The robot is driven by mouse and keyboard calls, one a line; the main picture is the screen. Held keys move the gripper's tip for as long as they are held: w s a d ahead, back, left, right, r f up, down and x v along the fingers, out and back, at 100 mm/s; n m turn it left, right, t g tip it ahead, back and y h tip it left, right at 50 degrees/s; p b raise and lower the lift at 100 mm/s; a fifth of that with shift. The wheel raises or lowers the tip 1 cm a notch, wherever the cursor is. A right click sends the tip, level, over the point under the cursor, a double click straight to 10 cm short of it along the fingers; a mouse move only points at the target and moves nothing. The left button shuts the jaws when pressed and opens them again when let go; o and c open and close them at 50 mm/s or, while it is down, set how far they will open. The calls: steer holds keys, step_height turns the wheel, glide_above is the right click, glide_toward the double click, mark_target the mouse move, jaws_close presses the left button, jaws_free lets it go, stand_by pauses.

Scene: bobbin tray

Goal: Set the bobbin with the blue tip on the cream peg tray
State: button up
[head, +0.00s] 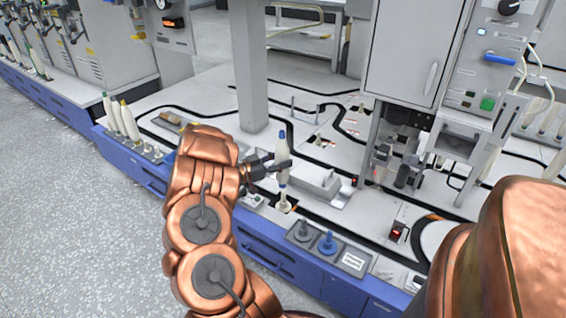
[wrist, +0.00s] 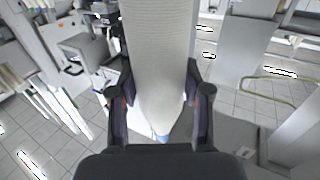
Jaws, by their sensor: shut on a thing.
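The bobbin with the blue tip (head: 282,148) is white and stands about upright in my gripper (head: 284,167). My gripper is shut around its middle. In the wrist view, the pale bobbin (wrist: 158,60) fills the space between the fingers (wrist: 160,112), and its blue tip shows at the lower end. In the head view, the cream peg tray (head: 285,208) lies just below the bobbin's lower end. The bobbin appears lined up over the cream peg; I cannot tell whether they touch.
Bobbins with green and yellow tips (head: 128,122) stand at the left. A grey column (head: 250,70) rises behind my gripper.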

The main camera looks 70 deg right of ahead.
mark_target(283, 177)
steer(key=shift+s+f, duration=0.25)
steer(key=shift+s, duration=0.15)
steer(key=shift+f+b, duration=2.4)
steer(key=shift+f, duration=0.4)
steer(key=shift+a+p, duration=0.1)
steer(key=shift+p, duration=0.85)
steer(key=shift+w+f, duration=0.1)
steer(key=shift+f, duration=0.3)
steer(key=o, duration=0.9)
steer(key=shift+o, duration=0.2)
steer(key=b+v, duration=0.1)
steer(key=v, duration=1)
